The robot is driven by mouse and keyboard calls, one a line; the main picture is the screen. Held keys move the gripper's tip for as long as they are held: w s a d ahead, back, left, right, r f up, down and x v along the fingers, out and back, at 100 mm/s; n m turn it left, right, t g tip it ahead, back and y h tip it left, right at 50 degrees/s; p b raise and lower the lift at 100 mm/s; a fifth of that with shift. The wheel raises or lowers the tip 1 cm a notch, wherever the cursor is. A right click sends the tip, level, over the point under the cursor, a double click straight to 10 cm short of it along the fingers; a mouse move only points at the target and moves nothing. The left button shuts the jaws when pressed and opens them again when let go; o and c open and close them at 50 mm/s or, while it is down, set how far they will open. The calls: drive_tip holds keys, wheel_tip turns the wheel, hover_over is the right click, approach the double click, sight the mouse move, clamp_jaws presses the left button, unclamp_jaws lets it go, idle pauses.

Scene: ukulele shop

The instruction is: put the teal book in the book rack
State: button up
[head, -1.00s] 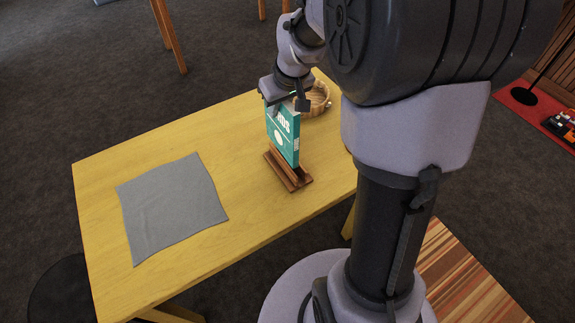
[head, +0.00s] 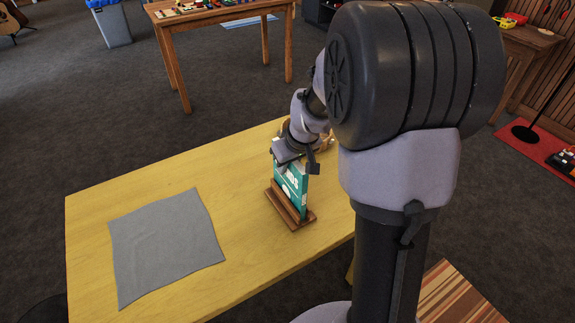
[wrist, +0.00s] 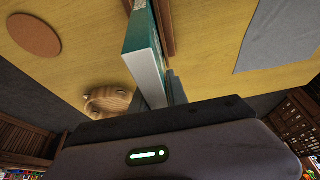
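The teal book (head: 291,188), with white lettering on its cover, stands upright with its lower edge between the rails of the brown wooden book rack (head: 290,212) on the yellow table. My gripper (head: 298,163) is at the book's top edge and appears shut on it. Parts of the rack (wrist: 165,22) show on both sides of the book. Whether the book touches the rack's bottom is hidden.
A grey cloth (head: 165,245) lies on the left of the yellow table (head: 240,262). A wooden bowl (wrist: 107,101) and a round brown disc (wrist: 34,36) show in the wrist view. Another table (head: 215,16) with small items stands behind.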

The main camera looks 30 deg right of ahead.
drive_tip(key=o, duration=0.3)
